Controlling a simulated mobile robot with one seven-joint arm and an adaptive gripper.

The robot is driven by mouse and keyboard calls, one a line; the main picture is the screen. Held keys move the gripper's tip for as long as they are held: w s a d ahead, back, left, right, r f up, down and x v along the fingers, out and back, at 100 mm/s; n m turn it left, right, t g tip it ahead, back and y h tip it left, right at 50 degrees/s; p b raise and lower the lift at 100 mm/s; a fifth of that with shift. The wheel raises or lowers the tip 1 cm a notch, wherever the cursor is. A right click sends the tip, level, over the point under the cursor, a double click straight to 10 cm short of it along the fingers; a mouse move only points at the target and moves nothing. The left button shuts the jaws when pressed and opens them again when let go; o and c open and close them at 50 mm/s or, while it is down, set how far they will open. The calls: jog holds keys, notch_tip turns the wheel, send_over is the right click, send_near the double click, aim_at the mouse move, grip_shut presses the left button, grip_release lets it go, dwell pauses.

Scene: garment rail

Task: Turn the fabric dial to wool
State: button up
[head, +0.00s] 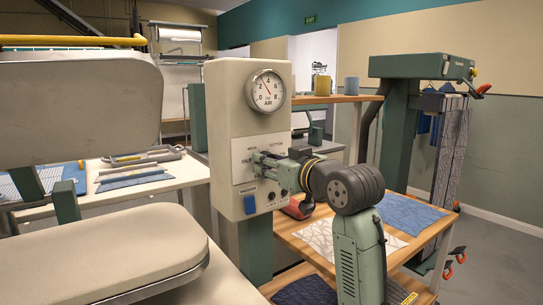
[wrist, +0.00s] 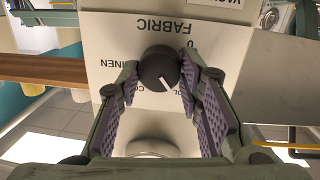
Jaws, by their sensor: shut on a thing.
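The fabric dial (wrist: 159,68) is a round black knob with a white pointer line on a pale plate (wrist: 110,45) marked FABRIC, which appears upside down in the wrist view. My gripper (wrist: 160,77) is shut on it, one purple-padded fingertip at each side. The pointer runs down and slightly right in that view, towards partly covered lettering ending near "OL" and "C". LINEN shows at the left and a 0 above right. In the head view my gripper (head: 264,164) reaches the front of the control box (head: 222,110) and hides the dial.
An AIR gauge (head: 265,90) sits above on the box, and a blue button (head: 249,204) below. A padded press (head: 100,250) fills the left. A wooden table (head: 320,255) with cloths stands behind my arm, with hanging garments (head: 450,150) at right.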

jog(key=shift+m+p, duration=0.3)
jog(key=shift+m, duration=0.2)
dwell(0.3)
jog(key=o, duration=1.2)
jog(key=v, duration=1.2)
jog(key=shift+r, duration=0.15)
